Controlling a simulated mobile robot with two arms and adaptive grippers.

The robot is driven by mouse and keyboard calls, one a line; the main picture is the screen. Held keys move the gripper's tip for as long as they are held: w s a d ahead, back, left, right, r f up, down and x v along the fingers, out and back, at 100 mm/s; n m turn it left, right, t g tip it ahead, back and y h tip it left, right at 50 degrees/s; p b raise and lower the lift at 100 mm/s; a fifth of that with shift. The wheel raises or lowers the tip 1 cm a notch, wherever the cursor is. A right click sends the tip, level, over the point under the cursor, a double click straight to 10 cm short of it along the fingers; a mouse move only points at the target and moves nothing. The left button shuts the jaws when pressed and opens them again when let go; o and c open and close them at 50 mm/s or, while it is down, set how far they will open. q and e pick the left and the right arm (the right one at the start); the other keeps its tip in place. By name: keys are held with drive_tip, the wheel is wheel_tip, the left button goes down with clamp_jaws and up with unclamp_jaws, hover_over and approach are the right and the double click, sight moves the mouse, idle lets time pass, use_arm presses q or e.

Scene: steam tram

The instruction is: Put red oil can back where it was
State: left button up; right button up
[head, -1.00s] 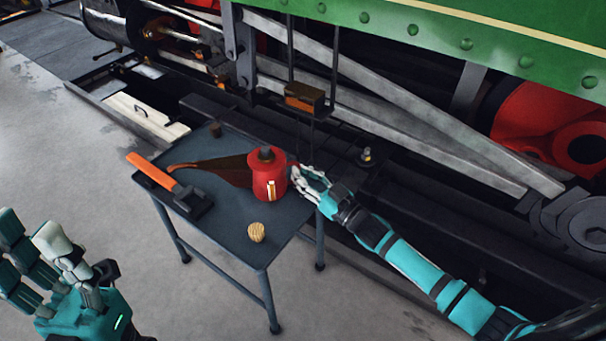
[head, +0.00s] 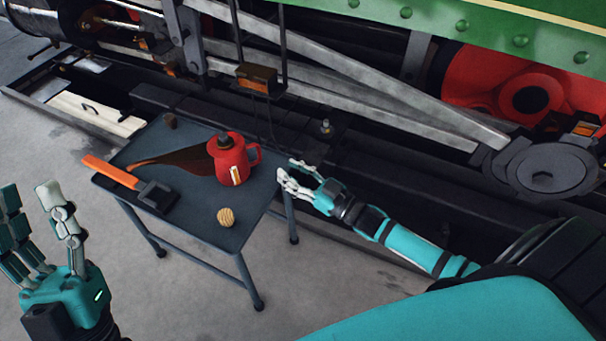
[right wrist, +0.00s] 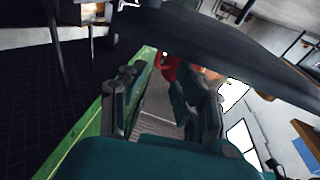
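The red oil can (head: 229,160) stands upright on the dark table (head: 190,210), with a black cap, a pale label and a handle on its right side. Its long dark spout points left. My right gripper (head: 290,175) is just right of the can, apart from the handle, with its fingers spread and nothing between them. In the right wrist view its fingers (right wrist: 155,100) are also apart, with a red thing (right wrist: 170,67) partly seen beyond them. My left gripper (head: 40,225) is open and empty at the lower left, away from the table.
A hammer with an orange handle (head: 110,171) lies on the table's left side. A round wooden ball or knob (head: 226,217) sits near the front edge, and a small brown cylinder (head: 170,120) at the back corner. The green locomotive (head: 450,30) and its rods lie behind the table.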

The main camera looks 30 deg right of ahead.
drive_tip(key=s+a+r+t, duration=0.1)
drive_tip(key=s+a+r, duration=0.2)
drive_tip(key=r, duration=0.2)
drive_tip(key=s+a+r+t+y, duration=0.1)
drive_tip(key=s+a+r+t, duration=0.15)
drive_tip(key=r, duration=0.35)
drive_tip(key=s+a+r+t, duration=0.1)
drive_tip(key=s+a+r, duration=0.15)
drive_tip(key=r, duration=0.25)
use_arm(q)
drive_tip(key=w, duration=0.1)
drive_tip(key=w+f+g, duration=0.1)
drive_tip(key=f+g, duration=0.1)
drive_tip(key=shift+w+d+y, duration=0.25)
drive_tip(key=shift+w+y, duration=0.15)
use_arm(e)
drive_tip(key=s+r+m+t+h, duration=0.1)
drive_tip(key=s+r+t, duration=0.1)
drive_tip(key=r, duration=0.5)
drive_tip(key=s+r+m+t+h, duration=0.2)
drive_tip(key=s+r, duration=0.2)
drive_tip(key=r, duration=0.4)
drive_tip(key=shift+d+r+h, duration=0.15)
drive_tip(key=shift+h, duration=0.15)
